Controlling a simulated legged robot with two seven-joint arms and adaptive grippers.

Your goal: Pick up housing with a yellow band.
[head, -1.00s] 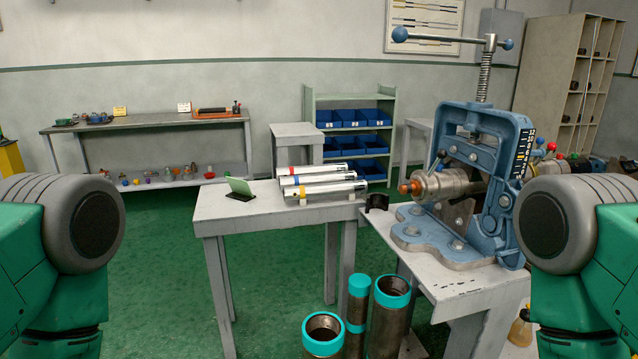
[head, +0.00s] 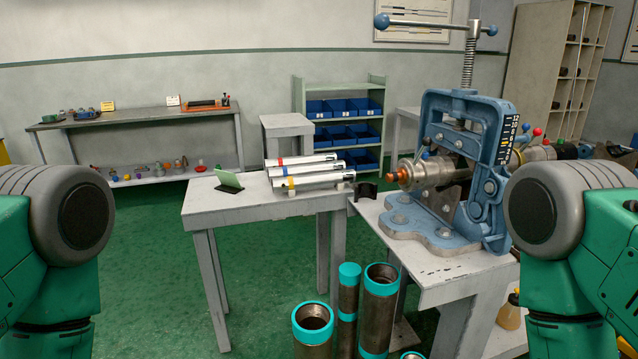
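The housing with a yellow band (head: 315,180) is a white tube lying on the near side of a small grey table (head: 205,206). Its yellow band is near its left end. Two thick green and grey links of my arms show at the left and right edges. Neither gripper is in view, and nothing hides the yellow-banded housing.
A blue vise (head: 450,175) clamps a pipe on a bench (head: 440,276) to the right of the small table. Several upright pipes with teal ends (head: 380,310) stand on the floor in front. A green card stand (head: 229,181) sits left of the tubes. Green floor (head: 150,270) is clear at left.

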